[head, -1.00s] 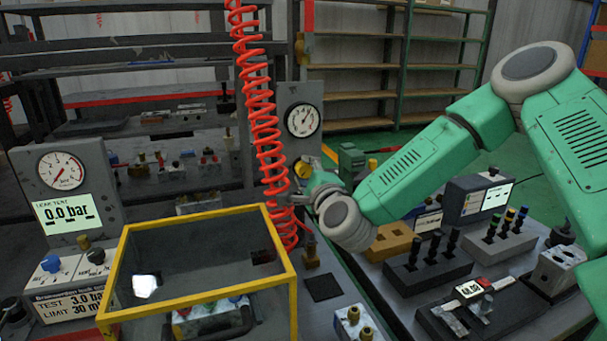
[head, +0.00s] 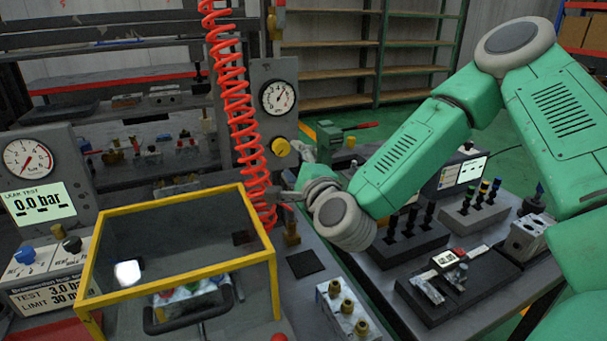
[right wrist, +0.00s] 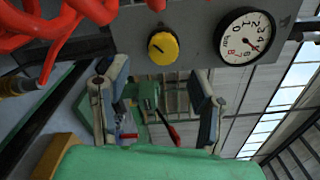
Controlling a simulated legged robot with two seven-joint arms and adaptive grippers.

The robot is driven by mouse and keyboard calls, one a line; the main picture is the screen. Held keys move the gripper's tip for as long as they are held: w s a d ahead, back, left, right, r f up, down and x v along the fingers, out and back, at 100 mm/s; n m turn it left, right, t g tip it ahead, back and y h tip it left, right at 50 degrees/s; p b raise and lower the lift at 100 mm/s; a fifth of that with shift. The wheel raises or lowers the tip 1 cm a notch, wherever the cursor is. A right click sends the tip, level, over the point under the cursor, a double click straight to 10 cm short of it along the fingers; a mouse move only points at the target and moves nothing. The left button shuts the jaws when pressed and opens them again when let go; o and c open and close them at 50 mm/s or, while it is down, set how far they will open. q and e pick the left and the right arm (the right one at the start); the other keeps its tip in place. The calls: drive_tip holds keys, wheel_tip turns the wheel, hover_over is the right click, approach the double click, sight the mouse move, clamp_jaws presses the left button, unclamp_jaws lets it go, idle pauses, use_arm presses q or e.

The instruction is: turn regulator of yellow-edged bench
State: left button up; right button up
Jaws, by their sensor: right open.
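The yellow regulator knob (head: 280,147) sits on a grey upright panel, below a round white gauge (head: 278,98). The knob also shows in the right wrist view (right wrist: 163,48), with the gauge (right wrist: 248,37) to its right. My right gripper (head: 277,193) is just below the knob in the head view, beside the red coiled hose. In the right wrist view its two fingers (right wrist: 157,88) are spread and empty, with the knob above the gap between them. The gripper is apart from the knob. My left gripper is not in view.
The red coiled hose (head: 237,110) hangs close left of the knob. A yellow-framed clear box (head: 180,204) stands in front. A second bench with black-handled tools (head: 410,222) is at the right.

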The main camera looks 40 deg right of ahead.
drive_tip(key=v, duration=0.6)
drive_tip(key=shift+d+f, duration=0.15)
drive_tip(key=shift+d, duration=0.1)
drive_tip(key=shift+s, duration=0.15)
